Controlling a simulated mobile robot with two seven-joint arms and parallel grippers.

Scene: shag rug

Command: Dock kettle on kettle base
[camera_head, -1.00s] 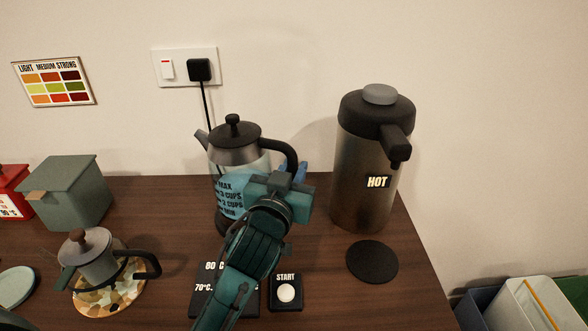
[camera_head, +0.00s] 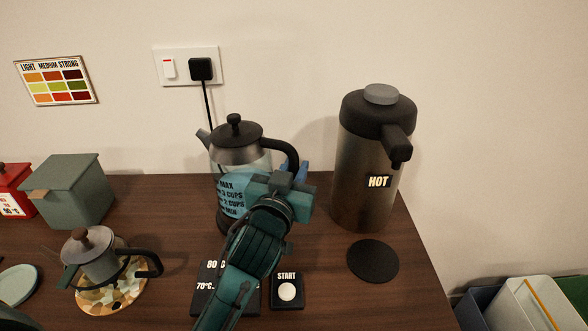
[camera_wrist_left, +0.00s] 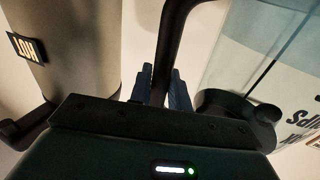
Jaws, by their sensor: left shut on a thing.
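The kettle (camera_head: 236,162) is a glass jug with a black lid, a black handle and a blue-tinted wall marked with cup lines. It stands upright at the back of the counter, below the wall socket. My left gripper (camera_head: 292,172) is shut on the kettle's black handle. In the left wrist view the handle (camera_wrist_left: 172,50) runs between the blue fingertips (camera_wrist_left: 163,88), and the kettle wall (camera_wrist_left: 268,50) is to the right. My forearm hides the kettle's lower part, so I cannot tell whether it rests on a base.
A steel "HOT" dispenser (camera_head: 364,170) stands close to the right of the kettle, with a black round mat (camera_head: 372,261) before it. A START button panel (camera_head: 287,291) and temperature panel (camera_head: 206,300) lie in front. A small teapot (camera_head: 92,258) sits on a patterned mat at left.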

